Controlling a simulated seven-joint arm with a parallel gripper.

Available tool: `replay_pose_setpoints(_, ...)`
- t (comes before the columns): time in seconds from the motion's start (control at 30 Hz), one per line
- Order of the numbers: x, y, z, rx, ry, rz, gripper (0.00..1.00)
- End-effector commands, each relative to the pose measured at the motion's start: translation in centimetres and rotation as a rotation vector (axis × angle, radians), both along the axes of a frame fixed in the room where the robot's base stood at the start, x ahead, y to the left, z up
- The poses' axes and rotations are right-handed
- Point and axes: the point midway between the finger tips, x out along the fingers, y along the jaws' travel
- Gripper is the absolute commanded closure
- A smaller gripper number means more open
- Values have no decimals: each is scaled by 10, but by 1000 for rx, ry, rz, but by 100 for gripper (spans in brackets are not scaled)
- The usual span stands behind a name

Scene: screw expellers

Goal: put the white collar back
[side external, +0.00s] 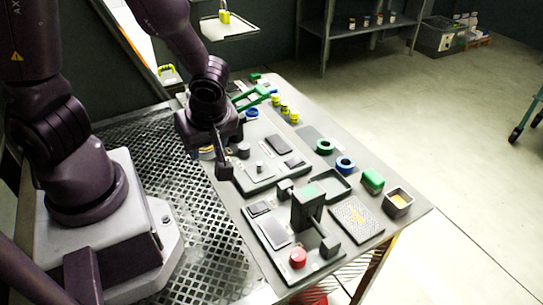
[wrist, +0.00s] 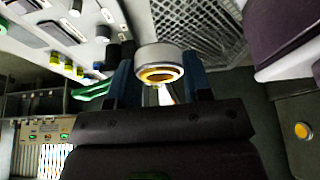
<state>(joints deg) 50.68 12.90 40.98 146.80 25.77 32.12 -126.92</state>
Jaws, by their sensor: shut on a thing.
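The white collar (wrist: 158,55) is a short white ring with a gold-yellow inner rim. In the wrist view it sits between the two blue-grey fingers of my gripper (wrist: 160,80), which is shut on it. In the side view my gripper (side external: 215,160) is over the left edge of the grey work table. There the collar is mostly hidden by the fingers; a small pale and yellow patch shows beside them. A grey base plate with a short post (side external: 260,168) lies just right of my gripper. I cannot tell which seat belongs to the collar.
A press-like stand (side external: 306,210) with a red knob (side external: 298,258) stands at the front. A green ring (side external: 325,146), blue ring (side external: 345,164), green block (side external: 373,181) and grey box (side external: 398,202) line the right. Yellow-black cylinders (side external: 284,107) stand behind. Perforated metal (side external: 200,230) lies left.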

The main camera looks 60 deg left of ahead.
Motion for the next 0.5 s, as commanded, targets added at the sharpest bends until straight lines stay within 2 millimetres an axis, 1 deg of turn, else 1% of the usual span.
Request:
replay_pose_setpoints(0.03,8,-8,0,0,-1,-146,85)
replay_pose_setpoints(0.07,14,-13,0,-2,-2,-242,85)
replay_pose_setpoints(0.1,21,-19,0,-2,-4,-376,85)
replay_pose_setpoints(0.2,41,-35,2,-5,-11,-684,85)
replay_pose_setpoints(0.3,58,-47,4,-5,-12,-909,85)
replay_pose_setpoints(0.4,73,-58,7,-6,-13,-1095,85)
replay_pose_setpoints(0.5,86,-68,11,-7,-13,-1244,85)
